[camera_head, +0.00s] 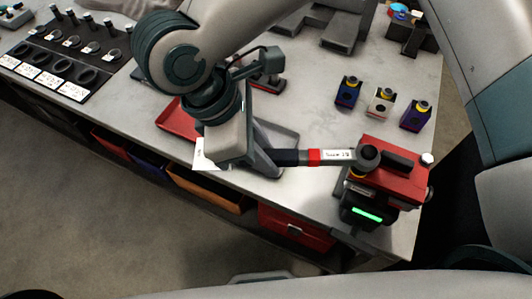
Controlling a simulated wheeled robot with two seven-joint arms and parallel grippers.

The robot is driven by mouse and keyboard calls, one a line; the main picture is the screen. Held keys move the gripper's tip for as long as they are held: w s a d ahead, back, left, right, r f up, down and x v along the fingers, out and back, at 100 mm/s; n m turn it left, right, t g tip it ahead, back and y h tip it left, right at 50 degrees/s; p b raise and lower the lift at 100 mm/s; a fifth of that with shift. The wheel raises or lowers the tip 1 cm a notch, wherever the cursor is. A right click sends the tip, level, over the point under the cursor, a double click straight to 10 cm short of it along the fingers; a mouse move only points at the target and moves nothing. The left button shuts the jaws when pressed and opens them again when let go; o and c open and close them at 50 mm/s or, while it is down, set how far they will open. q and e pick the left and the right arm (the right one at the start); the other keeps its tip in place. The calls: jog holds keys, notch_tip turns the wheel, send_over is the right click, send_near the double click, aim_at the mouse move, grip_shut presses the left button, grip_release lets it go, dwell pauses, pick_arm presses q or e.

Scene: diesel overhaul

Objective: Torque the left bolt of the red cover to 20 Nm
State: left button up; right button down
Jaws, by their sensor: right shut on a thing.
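The red cover (402,183) sits on a dark unit near the right front corner of the table. A green light (367,214) glows on the unit's front. My right gripper (266,158) is shut on the dark handle of a torque wrench (328,156), which has a red band and a white label. The wrench lies roughly level, pointing right. Its round head (368,157) is over the cover's left side and hides the left bolt. The right bolt (427,159) shows a pale top. My left gripper is not in view.
Blue (346,94), white (380,104) and purple (415,116) blocks with yellow rings stand behind the cover. A red tray (172,117) lies left of my gripper. A dark rack (70,50) with several tools is at the far left. Bins (207,188) sit below the table edge.

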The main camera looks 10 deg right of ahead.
jog(key=shift+w+r+p, duration=0.1)
jog(key=shift+w+p, duration=0.2)
jog(key=shift+w+d+m, duration=0.1)
jog(key=shift+w+m, duration=0.15)
jog(key=shift+m, duration=0.15)
jog(key=shift+w+p, duration=0.1)
jog(key=shift+p, duration=0.2)
jog(key=shift+w+m+g+p, duration=0.3)
jog(key=shift+w, duration=0.05)
jog(key=shift+w+d, duration=0.1)
jog(key=shift+w+m+p, duration=0.25)
jog(key=shift+m+p, duration=0.05)
jog(key=shift+p, duration=0.15)
